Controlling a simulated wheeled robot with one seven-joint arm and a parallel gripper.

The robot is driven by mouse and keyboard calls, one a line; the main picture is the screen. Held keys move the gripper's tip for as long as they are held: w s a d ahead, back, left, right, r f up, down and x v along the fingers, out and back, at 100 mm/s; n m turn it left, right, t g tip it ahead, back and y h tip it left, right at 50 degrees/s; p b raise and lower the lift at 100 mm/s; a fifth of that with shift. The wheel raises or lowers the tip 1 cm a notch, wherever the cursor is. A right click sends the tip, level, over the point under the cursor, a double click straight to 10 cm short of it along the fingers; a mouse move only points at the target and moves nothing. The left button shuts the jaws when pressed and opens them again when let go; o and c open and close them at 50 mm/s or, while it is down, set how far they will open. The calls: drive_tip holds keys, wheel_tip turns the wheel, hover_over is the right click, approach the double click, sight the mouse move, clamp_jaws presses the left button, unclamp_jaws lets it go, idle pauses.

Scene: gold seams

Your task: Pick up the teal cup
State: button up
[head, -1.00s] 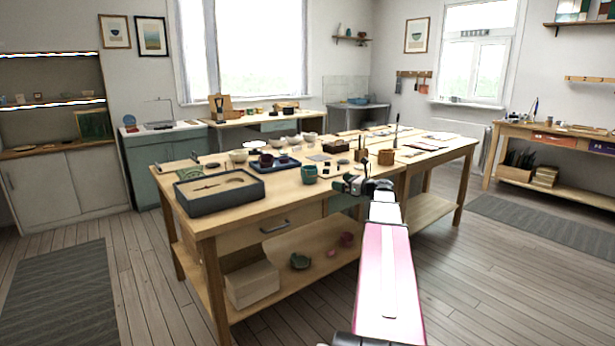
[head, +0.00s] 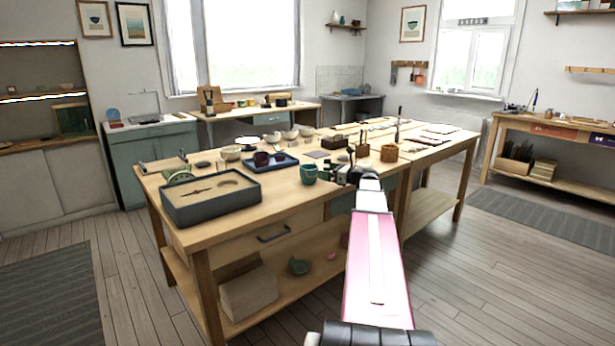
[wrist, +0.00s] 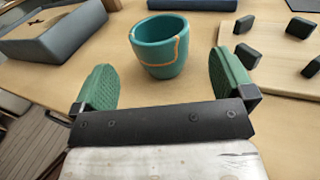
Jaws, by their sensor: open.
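The teal cup (head: 308,174) stands upright on the wooden worktable (head: 205,236), near its front edge. In the wrist view the teal cup (wrist: 160,47) shows gold seam lines and an open top. My gripper (wrist: 167,82) is open, with one green finger pad to each side of the view and the cup ahead, between their lines. The cup looks just beyond the fingertips, and nothing is held. In the head view my gripper (head: 336,174) is just right of the cup, partly hidden by my own arm.
A dark-rimmed tray (head: 182,211) lies left of the cup, and a blue tray (head: 283,168) with a dark cup lies behind it. A board with small dark blocks (wrist: 276,52) is close to the right finger. A woven brown pot (head: 389,153) stands farther right.

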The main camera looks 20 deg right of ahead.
sight(316, 170)
drive_tip(key=x, duration=0.3)
drive_tip(key=shift+w+a, duration=0.2)
drive_tip(key=shift+w, duration=0.1)
drive_tip(key=shift+f+x, duration=0.2)
drive_tip(key=shift+x, duration=1.1)
drive_tip(key=shift+f+x, duration=0.15)
drive_tip(key=shift+x, duration=1.2)
drive_tip(key=shift+s+a, duration=0.1)
drive_tip(key=shift+s, duration=0.05)
drive_tip(key=shift+c, duration=0.3)
drive_tip(key=c, duration=0.6)
